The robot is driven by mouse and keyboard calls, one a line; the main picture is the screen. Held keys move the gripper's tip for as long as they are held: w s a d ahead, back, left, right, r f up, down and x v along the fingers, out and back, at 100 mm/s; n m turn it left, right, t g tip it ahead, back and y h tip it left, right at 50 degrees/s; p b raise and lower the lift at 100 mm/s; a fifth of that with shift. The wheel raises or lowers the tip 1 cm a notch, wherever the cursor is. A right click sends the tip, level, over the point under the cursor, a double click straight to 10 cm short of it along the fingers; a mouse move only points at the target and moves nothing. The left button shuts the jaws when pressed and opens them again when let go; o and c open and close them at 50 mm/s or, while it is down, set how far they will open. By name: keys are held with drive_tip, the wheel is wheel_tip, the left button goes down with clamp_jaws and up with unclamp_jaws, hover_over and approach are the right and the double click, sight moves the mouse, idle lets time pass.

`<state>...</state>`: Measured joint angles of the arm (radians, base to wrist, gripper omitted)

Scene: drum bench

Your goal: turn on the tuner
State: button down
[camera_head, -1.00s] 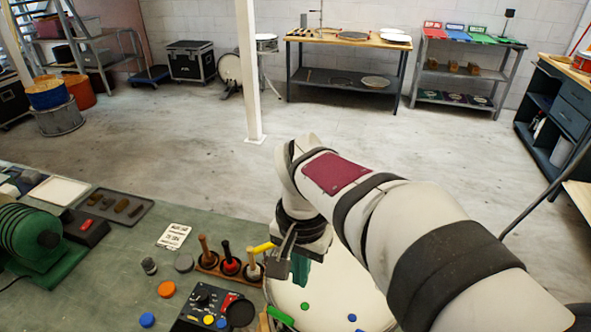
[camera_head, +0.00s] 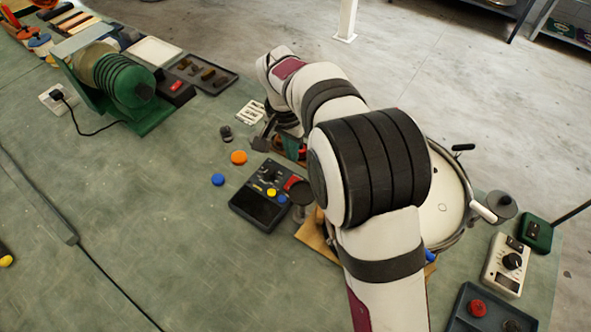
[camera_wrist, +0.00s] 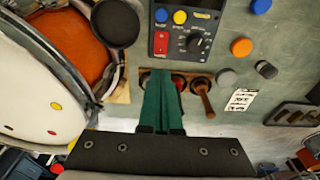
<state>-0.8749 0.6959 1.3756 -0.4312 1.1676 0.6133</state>
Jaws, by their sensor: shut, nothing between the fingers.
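A black box (camera_head: 262,193) with a dark screen, a knob, a yellow and a blue button and a red switch (camera_head: 291,184) stands on the bench; it looks like the tuner. In the wrist view the box (camera_wrist: 183,28) is at the top, with its red switch (camera_wrist: 161,43) nearest my fingers. My gripper (camera_wrist: 160,76) is shut and empty, its green fingertips just below that switch in the picture. I cannot tell their height above it. In the head view my gripper (camera_head: 303,152) is partly hidden behind my arm, beyond the box.
A wooden rack with mallets (camera_wrist: 207,100) lies beside my fingers. The drum (camera_head: 447,205) is to the right, partly behind my arm. A white device with a black knob (camera_head: 507,262) stands further right. Orange (camera_head: 239,157) and blue (camera_head: 218,180) discs lie left of the box.

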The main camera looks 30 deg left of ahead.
sight(296, 179)
drive_tip(key=f, duration=0.6)
drive_tip(key=w+f, duration=0.1)
drive_tip(key=f, duration=0.2)
drive_tip(key=shift+w+f, duration=0.1)
drive_tip(key=shift+f, duration=0.2)
drive_tip(key=shift+w+f, duration=0.1)
drive_tip(key=shift+f, duration=0.2)
drive_tip(key=shift+r, duration=0.1)
drive_tip(key=shift+s+r, duration=0.25)
drive_tip(key=shift+s, duration=0.5)
wheel_tip(296, 179, up, 14)
drive_tip(key=w, duration=0.1)
drive_tip(key=shift+w, duration=0.35)
